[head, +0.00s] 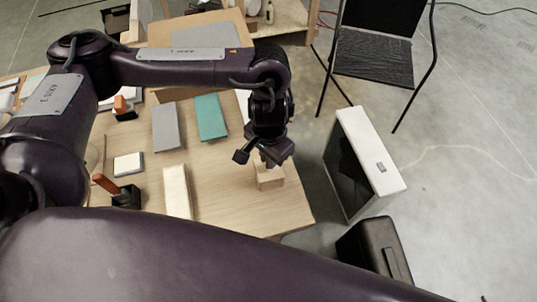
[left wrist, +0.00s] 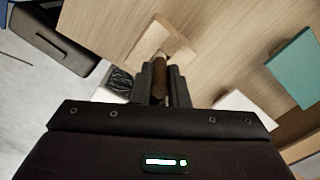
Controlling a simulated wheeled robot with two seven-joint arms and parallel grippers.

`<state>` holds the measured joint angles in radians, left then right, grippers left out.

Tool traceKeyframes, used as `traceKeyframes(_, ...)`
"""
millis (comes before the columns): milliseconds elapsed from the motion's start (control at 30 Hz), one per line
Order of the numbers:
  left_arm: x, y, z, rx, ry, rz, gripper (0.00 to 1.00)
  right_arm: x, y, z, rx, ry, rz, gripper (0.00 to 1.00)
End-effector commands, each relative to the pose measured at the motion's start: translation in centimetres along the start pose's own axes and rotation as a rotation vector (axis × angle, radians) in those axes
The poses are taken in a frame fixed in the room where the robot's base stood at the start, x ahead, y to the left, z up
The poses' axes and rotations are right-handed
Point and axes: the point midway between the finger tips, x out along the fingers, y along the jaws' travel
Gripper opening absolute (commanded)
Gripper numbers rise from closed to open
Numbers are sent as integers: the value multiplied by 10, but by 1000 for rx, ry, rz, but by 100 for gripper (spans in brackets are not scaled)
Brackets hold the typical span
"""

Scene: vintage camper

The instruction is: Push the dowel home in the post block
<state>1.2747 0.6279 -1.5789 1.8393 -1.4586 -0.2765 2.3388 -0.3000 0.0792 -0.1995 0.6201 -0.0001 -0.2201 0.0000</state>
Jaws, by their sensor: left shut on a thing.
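The post block (head: 269,180) is a light wooden block standing near the right front corner of the wooden table (head: 235,205). It also shows in the left wrist view (left wrist: 178,43), just beyond the fingertips. My left gripper (head: 264,157) is directly above the block, pointing down. In the left wrist view the left gripper (left wrist: 160,88) is shut on the brown dowel (left wrist: 160,75), which lies between the two fingers. The dowel's far end meets the block area; how deep it sits is hidden. My right gripper is out of view.
A teal pad (head: 211,117) and a grey pad (head: 166,126) lie behind the block. A pale wooden bar (head: 177,190) lies to its left. Right of the table, on the floor, stand a white-framed box (head: 371,150), a black case (head: 372,248) and a black chair (head: 373,62).

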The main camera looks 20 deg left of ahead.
Motion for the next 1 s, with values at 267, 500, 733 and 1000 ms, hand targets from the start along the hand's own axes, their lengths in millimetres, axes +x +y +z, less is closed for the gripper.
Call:
traceKeyframes(267,3,0,0,0,0,0,0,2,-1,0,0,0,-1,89)
traceKeyframes(500,8,0,0,0,0,0,0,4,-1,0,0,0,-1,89)
traceKeyframes(733,13,0,0,1,-1,1,0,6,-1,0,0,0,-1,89)
traceKeyframes(1000,12,0,0,1,0,0,40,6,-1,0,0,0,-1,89)
